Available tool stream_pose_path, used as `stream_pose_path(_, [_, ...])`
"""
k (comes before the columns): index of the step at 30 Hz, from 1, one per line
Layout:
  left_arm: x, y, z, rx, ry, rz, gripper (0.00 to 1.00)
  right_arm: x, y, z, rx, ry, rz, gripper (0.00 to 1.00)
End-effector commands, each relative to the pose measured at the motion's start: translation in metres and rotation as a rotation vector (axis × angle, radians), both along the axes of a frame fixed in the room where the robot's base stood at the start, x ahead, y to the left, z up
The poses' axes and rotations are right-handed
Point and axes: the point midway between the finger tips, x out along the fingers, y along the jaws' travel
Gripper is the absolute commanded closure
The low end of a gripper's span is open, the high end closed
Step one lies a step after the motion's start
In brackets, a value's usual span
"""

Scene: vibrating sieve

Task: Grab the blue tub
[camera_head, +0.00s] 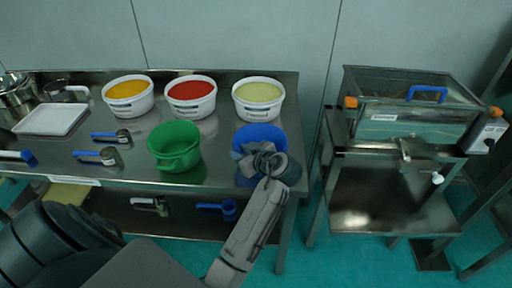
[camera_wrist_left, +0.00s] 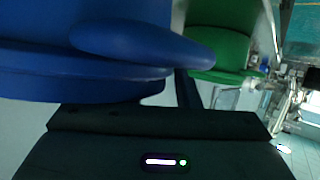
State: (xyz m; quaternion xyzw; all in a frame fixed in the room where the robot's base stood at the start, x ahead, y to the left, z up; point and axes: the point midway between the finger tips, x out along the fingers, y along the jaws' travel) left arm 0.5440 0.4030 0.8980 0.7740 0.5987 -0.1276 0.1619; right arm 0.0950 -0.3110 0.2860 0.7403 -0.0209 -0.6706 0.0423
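The blue tub (camera_head: 262,132) stands at the right end of the steel table, its front largely hidden by my left gripper (camera_head: 248,153). The gripper is right at the tub's near side. In the left wrist view the blue tub (camera_wrist_left: 70,70) fills the upper left, very close, with its rounded lug (camera_wrist_left: 140,42) sticking out toward the camera. A narrow dark part of my left gripper shows just beside the tub. Whether the fingers are closed on the lug cannot be made out. My right gripper is not in view.
A green tub (camera_head: 175,147) stands to the left of the blue one. White tubs with orange (camera_head: 128,105), red (camera_head: 191,109) and pale green (camera_head: 259,109) contents line the back. Scoops and a white tray (camera_head: 50,120) lie left. A sieve machine (camera_head: 415,128) stands right.

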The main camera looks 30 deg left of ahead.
Motion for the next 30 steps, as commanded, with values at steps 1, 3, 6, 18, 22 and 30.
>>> stream_pose_path(1, [0.000,0.000,0.000,-0.001,-0.001,0.000,0.71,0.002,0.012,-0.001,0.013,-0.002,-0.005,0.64])
stream_pose_path(3, [0.000,-0.001,0.000,-0.001,-0.001,0.000,0.71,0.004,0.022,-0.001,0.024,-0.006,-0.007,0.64])
stream_pose_path(6, [0.000,0.000,0.000,-0.001,0.000,0.000,0.79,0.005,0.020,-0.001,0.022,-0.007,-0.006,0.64])
stream_pose_path(18, [0.000,0.000,-0.001,-0.001,0.003,0.000,1.00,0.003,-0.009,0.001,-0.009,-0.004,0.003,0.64])
stream_pose_path(22, [0.000,-0.001,-0.001,-0.003,0.004,-0.001,1.00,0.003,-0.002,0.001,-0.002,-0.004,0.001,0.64])
stream_pose_path(30, [0.008,0.001,0.013,-0.002,0.003,-0.011,1.00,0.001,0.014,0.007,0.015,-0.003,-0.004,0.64])
